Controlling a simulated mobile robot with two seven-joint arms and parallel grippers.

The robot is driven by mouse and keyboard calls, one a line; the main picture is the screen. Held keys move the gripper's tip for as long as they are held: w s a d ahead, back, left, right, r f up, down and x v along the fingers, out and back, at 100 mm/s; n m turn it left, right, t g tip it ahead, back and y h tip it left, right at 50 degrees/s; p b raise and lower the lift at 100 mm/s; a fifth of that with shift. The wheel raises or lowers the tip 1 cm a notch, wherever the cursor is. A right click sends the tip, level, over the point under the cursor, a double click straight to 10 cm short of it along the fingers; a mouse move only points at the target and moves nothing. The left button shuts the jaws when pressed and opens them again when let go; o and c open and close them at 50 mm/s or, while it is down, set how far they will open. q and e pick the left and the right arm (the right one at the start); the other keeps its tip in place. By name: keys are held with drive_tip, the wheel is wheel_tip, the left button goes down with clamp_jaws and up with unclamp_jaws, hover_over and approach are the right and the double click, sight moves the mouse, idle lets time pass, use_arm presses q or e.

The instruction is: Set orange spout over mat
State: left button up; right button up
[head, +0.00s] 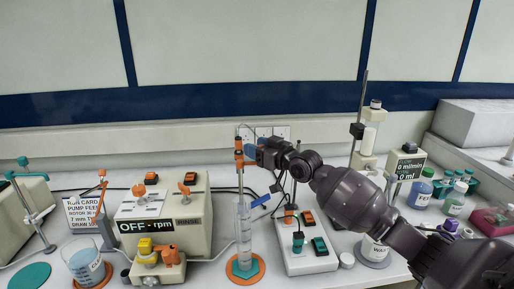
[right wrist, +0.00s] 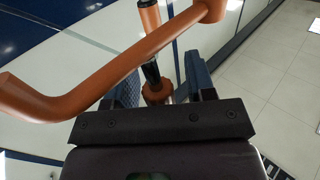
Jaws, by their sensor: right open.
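The orange spout (head: 239,157) stands on top of a tall clear cylinder column. A round orange mat with a teal middle (head: 258,275) lies under that column. My right gripper (head: 248,150) is at the spout from the right, with its blue fingers beside it. In the right wrist view the bent orange spout pipe (right wrist: 110,70) crosses in front of my right gripper (right wrist: 162,88). The fingers are apart, with an orange collar and dark stem between them. Whether they touch it cannot be told. My left gripper is not in view.
A beige pump box marked OFF-rpm (head: 150,226) stands left of the column. A white switch box (head: 306,248) stands to its right. A beaker (head: 85,265) and a teal mat (head: 30,276) are at the left. Bottles (head: 421,190) crowd the right.

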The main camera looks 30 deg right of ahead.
clamp_jaws()
idle(0.3)
drive_tip(key=shift+w+a, duration=0.1)
